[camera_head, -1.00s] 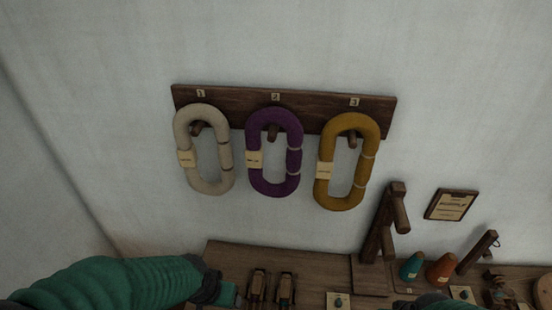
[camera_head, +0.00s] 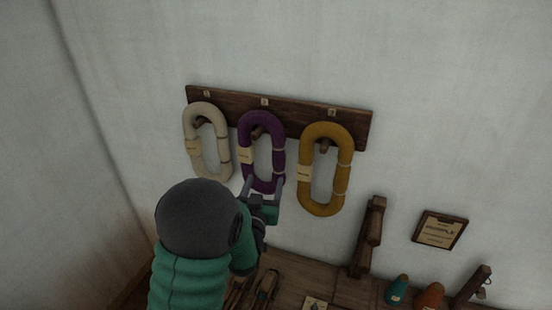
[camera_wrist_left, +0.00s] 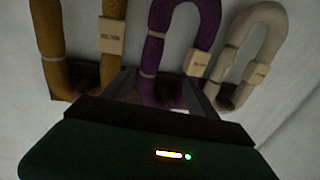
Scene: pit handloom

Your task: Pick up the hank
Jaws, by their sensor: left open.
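Three hanks hang on pegs of a dark wooden wall rack: a cream hank (camera_head: 190,128) on peg 1, a purple hank (camera_head: 279,150) on peg 2 and a mustard hank (camera_head: 309,175) on peg 3. My left gripper (camera_head: 264,183) is open at the lower end of the purple hank, its fingers pointing up at the wall. In the left wrist view the purple hank (camera_wrist_left: 153,55) shows between and beyond the fingers, with the mustard hank (camera_wrist_left: 50,40) and cream hank (camera_wrist_left: 262,35) to either side. Whether the fingers touch the purple hank cannot be told. My right gripper is not in view.
The rack board (camera_head: 354,127) is fixed to the pale wall. Below, a wooden bench (camera_head: 340,286) holds a wooden upright (camera_head: 369,235), a teal cone (camera_head: 397,290) and an orange cone (camera_head: 430,296). A framed card (camera_head: 440,230) hangs at the right.

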